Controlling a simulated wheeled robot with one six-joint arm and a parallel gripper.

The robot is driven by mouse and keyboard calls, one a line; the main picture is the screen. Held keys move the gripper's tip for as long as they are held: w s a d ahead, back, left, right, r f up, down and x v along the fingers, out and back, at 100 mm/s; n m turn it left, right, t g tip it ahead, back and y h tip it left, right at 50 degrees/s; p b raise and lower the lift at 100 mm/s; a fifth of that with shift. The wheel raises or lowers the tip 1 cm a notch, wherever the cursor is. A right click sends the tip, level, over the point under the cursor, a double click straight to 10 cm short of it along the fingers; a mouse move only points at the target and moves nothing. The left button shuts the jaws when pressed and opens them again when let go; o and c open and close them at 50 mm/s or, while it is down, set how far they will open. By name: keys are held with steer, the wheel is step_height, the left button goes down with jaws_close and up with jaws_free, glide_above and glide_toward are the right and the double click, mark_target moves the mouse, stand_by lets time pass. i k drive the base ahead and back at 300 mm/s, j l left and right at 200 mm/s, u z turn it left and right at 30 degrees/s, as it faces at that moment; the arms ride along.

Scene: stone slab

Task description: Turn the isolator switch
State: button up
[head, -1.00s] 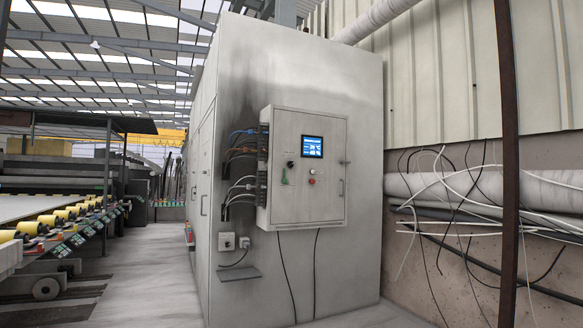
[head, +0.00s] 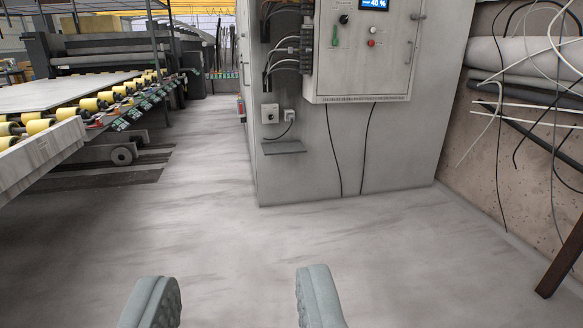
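A large grey cabinet (head: 320,165) stands ahead with a control panel box (head: 380,65) on its front. Lower left on the cabinet is a small grey box (head: 270,113) with a dark centre, beside a socket-like fitting (head: 290,115). I cannot tell for certain which of these is the isolator switch. My gripper (head: 232,275) is open and empty at the bottom, well short of the cabinet.
A small shelf (head: 284,147) juts out below the grey box. Cables hang down the cabinet front. A roller conveyor (head: 95,105) runs along the left. Loose cables and a pipe (head: 520,55) line the right wall, with a rusty post (head: 562,258) nearby. The floor ahead is clear.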

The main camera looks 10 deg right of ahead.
mark_target(344, 19)
steer(key=i+l+z, duration=0.45)
steer(key=i, duration=0.25)
steer(key=i+z, duration=0.45)
steer(key=i, duration=0.2)
steer(key=i+u, duration=0.1)
steer(key=i, duration=0.9)
steer(key=i+l, duration=0.15)
steer(key=i, duration=0.8)
steer(key=i+l+u, duration=0.1)
steer(key=i+u, duration=0.25)
steer(key=i+l+u, duration=0.3)
steer(key=i, duration=0.2)
steer(key=i+l+u, duration=0.2)
steer(key=i+u, duration=0.15)
steer(key=i, duration=0.05)
